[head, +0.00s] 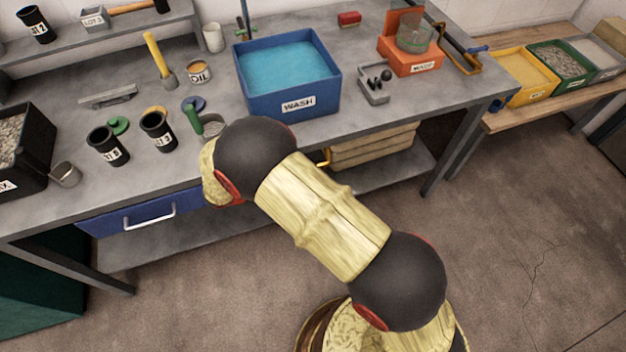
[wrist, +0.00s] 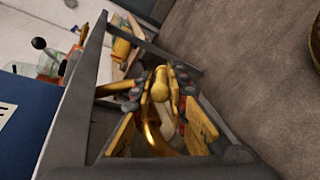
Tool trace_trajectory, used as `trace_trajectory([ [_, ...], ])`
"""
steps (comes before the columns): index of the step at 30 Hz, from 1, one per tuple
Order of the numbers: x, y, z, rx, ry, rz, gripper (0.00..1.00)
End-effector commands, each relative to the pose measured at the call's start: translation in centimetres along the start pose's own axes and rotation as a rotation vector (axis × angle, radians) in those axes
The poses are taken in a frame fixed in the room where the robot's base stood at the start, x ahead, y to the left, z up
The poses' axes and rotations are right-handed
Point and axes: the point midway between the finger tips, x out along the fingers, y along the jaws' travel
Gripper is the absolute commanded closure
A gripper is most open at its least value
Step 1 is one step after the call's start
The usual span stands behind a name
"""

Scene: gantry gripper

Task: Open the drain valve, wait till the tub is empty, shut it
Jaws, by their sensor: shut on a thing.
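The blue tub marked WASH (head: 298,104) stands on the grey bench. Blue water (head: 288,66) covers its floor, its surface below the rim. In the head view my arm hides my gripper and most of the space below the tub's front. A small yellow piece (head: 325,162) shows beside my arm there; I cannot tell if it is part of the valve. In the wrist view my gripper (wrist: 160,92) is shut on a yellow handle (wrist: 160,84), seemingly the drain valve's. The valve body and outlet are not clear.
On the bench stand black cups (head: 108,146), an OIL tin (head: 198,72), a grey holder (head: 374,86) and an orange unit (head: 410,56). Stacked boards (head: 375,147) lie on the shelf below. A blue drawer (head: 150,214) is at the front left. The floor at right is clear.

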Motion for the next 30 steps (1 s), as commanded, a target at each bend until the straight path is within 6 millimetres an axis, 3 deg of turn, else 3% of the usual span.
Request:
trace_trajectory([
  [1,0.16,-1.06,-0.26,-0.012,-0.021,0.028,1.00],
  [12,0.37,-1.35,-0.39,-0.013,-0.148,0.215,1.00],
  [30,0.51,-1.31,-0.31,-0.015,-0.192,0.278,1.00],
])
